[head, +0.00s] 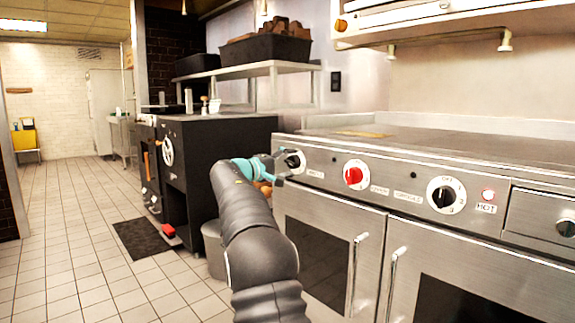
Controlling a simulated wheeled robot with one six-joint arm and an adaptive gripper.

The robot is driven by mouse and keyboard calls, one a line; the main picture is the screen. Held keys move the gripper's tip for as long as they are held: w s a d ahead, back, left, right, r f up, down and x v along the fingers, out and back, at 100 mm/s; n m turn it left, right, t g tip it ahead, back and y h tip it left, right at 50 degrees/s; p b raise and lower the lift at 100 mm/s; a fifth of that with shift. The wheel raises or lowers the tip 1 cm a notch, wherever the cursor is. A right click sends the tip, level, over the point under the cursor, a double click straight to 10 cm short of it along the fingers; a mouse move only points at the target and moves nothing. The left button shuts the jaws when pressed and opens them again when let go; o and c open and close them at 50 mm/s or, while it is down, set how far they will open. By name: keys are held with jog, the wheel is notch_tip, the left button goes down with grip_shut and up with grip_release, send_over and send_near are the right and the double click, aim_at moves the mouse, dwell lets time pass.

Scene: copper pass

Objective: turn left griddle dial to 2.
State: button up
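The leftmost dial (293,161) is a black knob on a pale round plate, at the left end of the steel griddle front panel (400,180). My gripper (281,166), with teal parts, is right at this dial and overlaps its left side. I cannot tell whether the fingers touch the knob or how far apart they are. The small label below the dial is too blurred to read, and its pointer setting is not clear. A red dial (353,175) and another black dial with a white numbered plate (445,195) sit further right on the panel.
Oven doors with vertical handles (357,275) stick out below the panel. A black oven (215,165) stands at left, with a grey bin (214,240) beside it. The tiled floor (75,240) at left is mostly clear.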

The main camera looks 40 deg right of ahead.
jog(key=a, duration=1.2)
jog(key=shift+s, duration=0.45)
jog(key=shift+w, duration=0.1)
jog(key=s+a+f+n+y, duration=0.25)
jog(key=f+y, duration=0.35)
jog(key=f, duration=0.9)
jog(key=s+a+f+y+p, duration=0.1)
jog(key=s+a+f+y, duration=0.25)
jog(key=s+a, duration=0.2)
jog(key=s+a+m+t+y+p, duration=0.15)
jog(key=s+a+y+p, duration=0.25)
jog(key=s+a, duration=0.9)
jog(key=s+a+t+y+p, duration=0.2)
jog(key=s+a+y+p, duration=0.2)
jog(key=s+a, duration=0.9)
jog(key=s+d+r+p, duration=0.1)
jog(key=s+d+r, duration=0.2)
jog(key=s+r, duration=0.2)
jog(key=shift+s+d+t+p, duration=0.2)
jog(key=shift+s+t+p, duration=0.2)
jog(key=shift+s+t, duration=0.1)
